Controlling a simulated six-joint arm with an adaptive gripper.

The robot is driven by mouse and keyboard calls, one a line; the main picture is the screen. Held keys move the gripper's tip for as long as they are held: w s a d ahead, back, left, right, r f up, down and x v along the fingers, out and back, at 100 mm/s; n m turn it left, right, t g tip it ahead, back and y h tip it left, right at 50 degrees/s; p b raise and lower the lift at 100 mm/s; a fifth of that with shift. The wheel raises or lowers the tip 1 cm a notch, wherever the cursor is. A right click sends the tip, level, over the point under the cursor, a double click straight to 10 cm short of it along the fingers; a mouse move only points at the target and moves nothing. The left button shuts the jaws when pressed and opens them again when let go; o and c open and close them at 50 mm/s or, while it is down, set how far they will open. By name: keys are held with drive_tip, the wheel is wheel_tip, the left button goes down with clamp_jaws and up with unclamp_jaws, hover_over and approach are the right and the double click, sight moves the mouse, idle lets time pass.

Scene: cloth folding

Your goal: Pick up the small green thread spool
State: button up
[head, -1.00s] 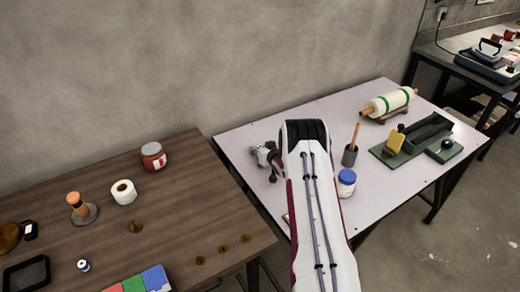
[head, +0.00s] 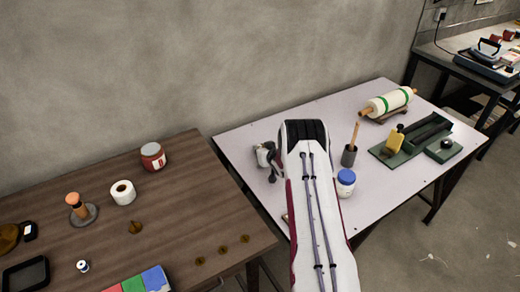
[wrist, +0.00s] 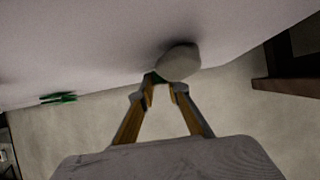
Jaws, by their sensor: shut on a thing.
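My gripper (wrist: 163,88) shows in the wrist view with its two fingers drawn together at the tips. In the head view my arm hides the spool, and the grey parts of my wrist are over the left part of the white table (head: 245,140).
The brown table (head: 190,215) at left holds a red jar (head: 153,156) and a white roll (head: 123,192).

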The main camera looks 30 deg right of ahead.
drive_tip(key=shift+r, duration=0.15)
wheel_tip(320, 180, up, 10)
drive_tip(key=shift+f, duration=0.2)
idle(0.4)
